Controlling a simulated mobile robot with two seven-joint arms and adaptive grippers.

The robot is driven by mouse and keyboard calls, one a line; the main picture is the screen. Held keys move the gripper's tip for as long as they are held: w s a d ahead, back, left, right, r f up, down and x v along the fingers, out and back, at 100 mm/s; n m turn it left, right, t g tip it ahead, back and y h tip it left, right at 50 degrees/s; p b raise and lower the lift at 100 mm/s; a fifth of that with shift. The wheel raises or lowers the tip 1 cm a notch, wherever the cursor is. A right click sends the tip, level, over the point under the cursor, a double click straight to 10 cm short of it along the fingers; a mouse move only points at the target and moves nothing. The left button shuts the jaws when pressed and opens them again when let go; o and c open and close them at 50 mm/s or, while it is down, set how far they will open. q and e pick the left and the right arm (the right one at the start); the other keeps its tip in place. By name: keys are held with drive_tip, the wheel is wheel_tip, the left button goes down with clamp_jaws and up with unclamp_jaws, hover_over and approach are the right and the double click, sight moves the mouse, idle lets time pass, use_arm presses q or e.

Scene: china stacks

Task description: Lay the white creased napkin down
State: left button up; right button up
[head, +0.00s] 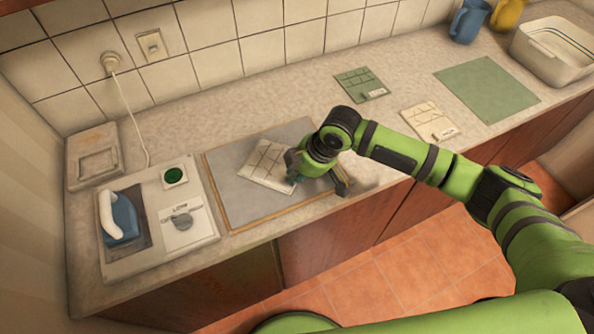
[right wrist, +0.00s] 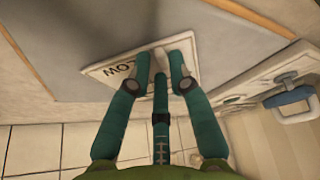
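The white creased napkin (head: 266,163) lies flat-looking at or just above the grey pad (head: 258,203), on the pad's upper part. Dark crease lines show on it. In the right wrist view the napkin (right wrist: 107,70) shows an upside-down LOW tag. My right gripper (head: 296,170) is over the napkin's right edge and hides part of it. In the right wrist view its fingers (right wrist: 160,60) converge with pale cloth pinched between the tips. I cannot tell whether the napkin fully touches the pad. My left gripper is not in view.
A green creased napkin (head: 361,84), another white one (head: 428,121) and a green mat (head: 488,88) lie right. A white basin (head: 553,50) is far right.

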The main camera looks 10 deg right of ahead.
drive_tip(key=shift+o, duration=0.3)
drive_tip(key=v, duration=1.2)
drive_tip(key=shift+f, duration=0.1)
